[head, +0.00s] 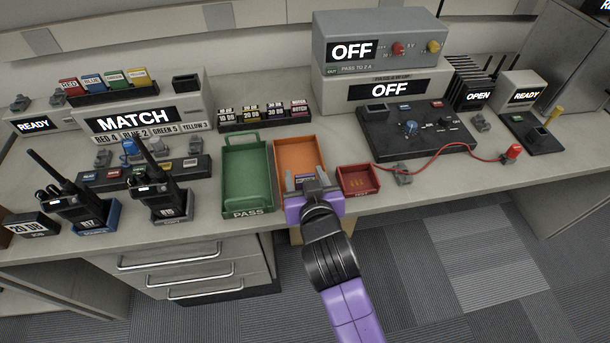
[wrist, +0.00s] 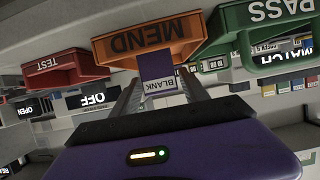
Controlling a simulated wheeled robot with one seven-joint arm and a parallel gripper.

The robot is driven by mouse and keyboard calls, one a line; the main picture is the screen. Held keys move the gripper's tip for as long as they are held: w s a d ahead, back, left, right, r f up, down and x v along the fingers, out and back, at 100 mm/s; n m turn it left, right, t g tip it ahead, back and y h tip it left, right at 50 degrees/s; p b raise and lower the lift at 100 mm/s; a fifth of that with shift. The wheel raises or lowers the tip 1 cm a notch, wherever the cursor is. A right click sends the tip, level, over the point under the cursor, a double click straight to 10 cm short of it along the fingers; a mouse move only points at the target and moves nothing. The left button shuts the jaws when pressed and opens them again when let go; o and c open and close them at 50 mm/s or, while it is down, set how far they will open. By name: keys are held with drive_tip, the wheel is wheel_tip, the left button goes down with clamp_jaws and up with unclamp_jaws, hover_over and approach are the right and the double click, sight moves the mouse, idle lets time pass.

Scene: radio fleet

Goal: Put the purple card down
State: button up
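The purple card (wrist: 157,69), with a white label reading BLANK, sits between my two fingertips in the wrist view. In the head view only a small part of the card (head: 305,179) shows between the fingers. My gripper (head: 305,183) is shut on it by its side edges. The gripper and card are at the front end of the orange MEND tray (head: 287,154), which also shows in the wrist view (wrist: 185,28). The MEND tray's inside looks empty where I can see it. I cannot tell how high the card is above the bench.
The green PASS tray (head: 232,166) stands left of the MEND tray. The small red TEST tray (head: 370,187) stands right of it with small things inside. Two radios (head: 165,195) stand at the left. A red cable (head: 447,153) runs across the bench at the right.

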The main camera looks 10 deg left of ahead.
drive_tip(key=shift+o, duration=0.4)
drive_tip(key=shift+r, duration=0.3)
drive_tip(key=v, duration=1.2)
drive_tip(key=shift+f, duration=0.25)
drive_tip(key=shift+s+d, duration=0.1)
